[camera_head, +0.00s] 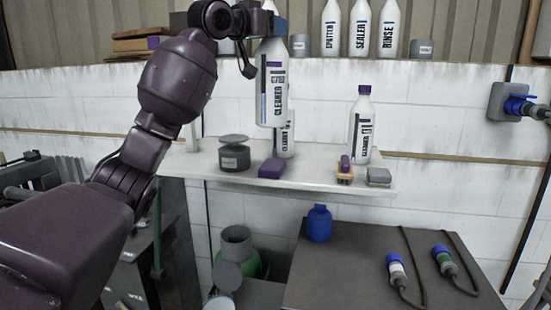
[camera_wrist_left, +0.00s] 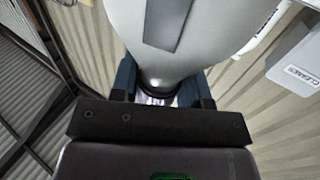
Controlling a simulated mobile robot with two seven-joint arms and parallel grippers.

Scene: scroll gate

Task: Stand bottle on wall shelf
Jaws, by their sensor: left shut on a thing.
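My left gripper (camera_head: 268,28) is at the top middle of the head view, shut on the neck of a white cleaner bottle (camera_head: 271,90). The bottle hangs nearly upright, its base above the wall shelf (camera_head: 310,184). It partly hides another white cleaner bottle (camera_head: 284,145) standing on the shelf. In the left wrist view the held bottle's body (camera_wrist_left: 205,25) fills the top, and its neck is between the fingers of my left gripper (camera_wrist_left: 163,88). A purple-capped white bottle (camera_head: 361,128) stands on the shelf to the right. My right gripper is not in view.
The shelf also holds a lidded grey tin (camera_head: 234,157), a purple block (camera_head: 271,169), a brush (camera_head: 345,175) and a grey sponge (camera_head: 379,177). Several white bottles (camera_head: 360,30) stand on the ledge above. A dark table (camera_head: 350,270) with a blue bottle (camera_head: 319,224) is below.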

